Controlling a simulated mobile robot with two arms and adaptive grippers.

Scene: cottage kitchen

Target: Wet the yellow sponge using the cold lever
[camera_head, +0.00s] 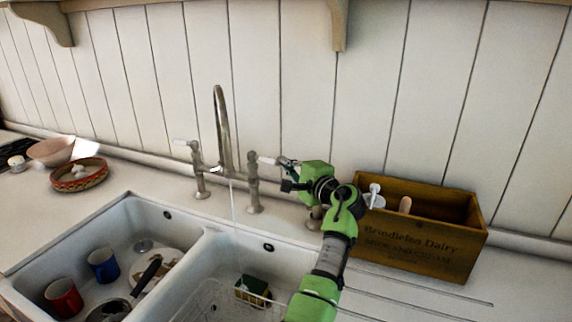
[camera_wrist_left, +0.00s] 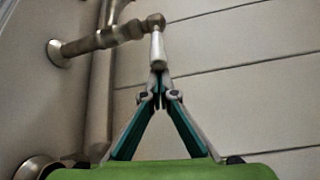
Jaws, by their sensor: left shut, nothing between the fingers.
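The tap (camera_head: 222,130) stands behind the sink, with a white-handled lever on each side. The left lever (camera_head: 182,142) is apart from my gripper. My left gripper (camera_head: 287,174) is shut and empty at the right lever (camera_head: 266,160). In the left wrist view its fingertips (camera_wrist_left: 158,76) meet at the end of the white handle (camera_wrist_left: 158,48), touching or nearly so. Hot or cold marks are too small to read. A thin stream of water (camera_head: 233,205) falls from the spout. The yellow sponge (camera_head: 252,288), with a dark green side, lies in the right basin by a wire rack. My right gripper is out of view.
The left basin holds a red mug (camera_head: 64,298), a blue mug (camera_head: 103,265) and dishes. A wooden box (camera_head: 425,248) with utensils stands right of my arm, close to it. A patterned bowl (camera_head: 79,175) is at the left. The ribbed drainboard (camera_head: 400,295) is clear.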

